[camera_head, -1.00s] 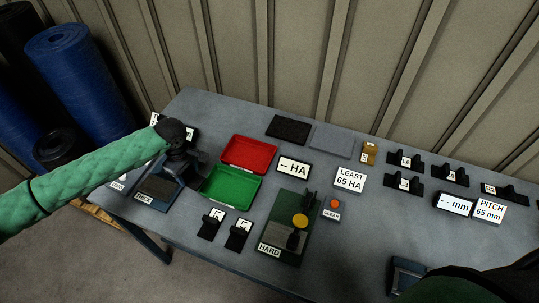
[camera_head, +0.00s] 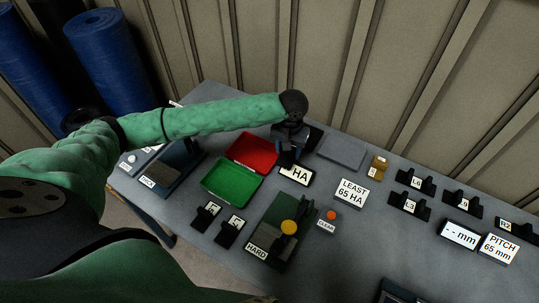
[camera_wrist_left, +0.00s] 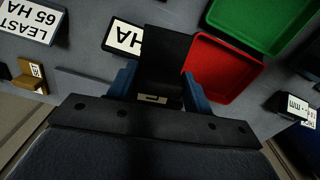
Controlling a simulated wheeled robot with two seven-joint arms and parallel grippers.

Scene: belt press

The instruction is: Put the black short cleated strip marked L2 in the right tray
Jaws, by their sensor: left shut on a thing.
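My left gripper (camera_head: 289,156) is above the back of the bench, beside the HA sign (camera_head: 297,176). In the left wrist view its blue fingers (camera_wrist_left: 160,92) are shut on a black flat piece (camera_wrist_left: 166,55). A small pale label shows at its near end, but I cannot read it, so I cannot confirm the L2 mark. The red tray (camera_head: 253,153) lies behind the green tray (camera_head: 231,183), left of the gripper. Both look empty. Black cleated pieces with L labels (camera_head: 416,181) (camera_head: 409,206) stand to the right. My right gripper is out of view.
A hardness press (camera_head: 279,231) stands at the front, with a red-orange button (camera_head: 331,215) beside it. Two black labelled pieces (camera_head: 205,216) (camera_head: 229,232) stand left of the press. A thickness gauge (camera_head: 174,169) is at the left end. A grey pad (camera_head: 342,152) lies at the back.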

